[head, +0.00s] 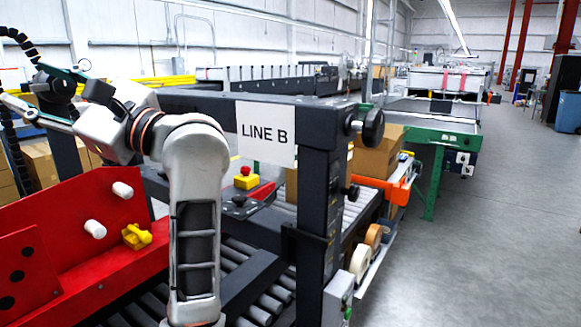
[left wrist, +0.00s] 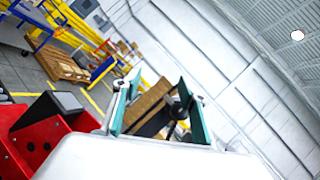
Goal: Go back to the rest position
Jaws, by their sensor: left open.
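My left arm rises from the bottom middle of the head view and bends over to the left. Its gripper (head: 22,78) points toward the left edge, above a red panel. In the left wrist view the two teal-padded fingers of this gripper (left wrist: 158,92) stand well apart with nothing held between them. A cardboard-coloured shape and a dark part show behind the gap, apparently in the background. My right gripper is in neither view.
A dark machine frame (head: 326,185) with a "LINE B" sign (head: 266,134) stands right of my arm. The red panel (head: 85,240) with white knobs is below the gripper. Cardboard boxes (head: 42,160) are at left. Grey floor (head: 490,240) is open at right.

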